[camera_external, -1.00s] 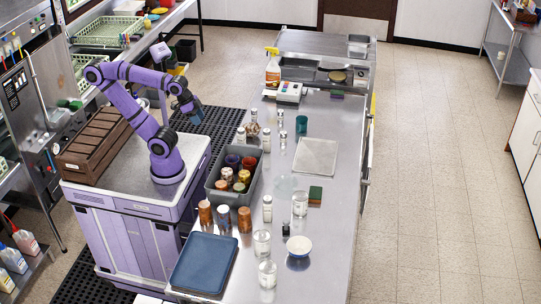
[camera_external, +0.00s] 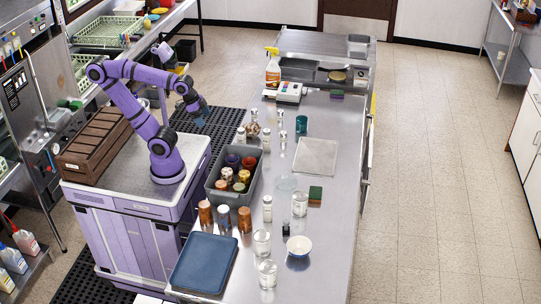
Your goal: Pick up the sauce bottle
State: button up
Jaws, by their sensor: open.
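My purple arm stands on its base left of the steel counter (camera_external: 330,200). My gripper (camera_external: 201,116) hangs open and empty over the floor mat, left of the counter and apart from everything on it. I cannot tell for certain which item is the sauce bottle. A small bottle with reddish-brown colour (camera_external: 254,128) stands on the counter behind the grey bin, right of my gripper. Slim pale-capped bottles or shakers stand near it, one at the bin's right (camera_external: 267,208). Labels are too small to read.
A grey bin (camera_external: 231,197) holds several cups and jars. Jars (camera_external: 224,217), a blue tray (camera_external: 203,263), glasses (camera_external: 262,243) and a white bowl (camera_external: 299,246) crowd the near end. A spray bottle (camera_external: 273,70) and a scale (camera_external: 290,92) stand farther back. The counter's right side is mostly clear.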

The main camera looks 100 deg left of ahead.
jog(key=w+a+f+n+g, duration=0.2)
jog(key=w+a+f, duration=0.1)
jog(key=w+a, duration=0.45)
jog(key=n+g, duration=0.3)
jog(key=n, duration=0.2)
send_near(241, 135)
jog(key=shift+s+a, duration=0.1)
jog(key=shift+a, duration=0.6)
jog(key=shift+s+a+f, duration=0.15)
jog(key=shift+f, duration=0.1)
jog(key=f, duration=1)
jog(key=shift+a+f, duration=0.2)
jog(key=shift+f, duration=0.1)
jog(key=c, duration=1.1)
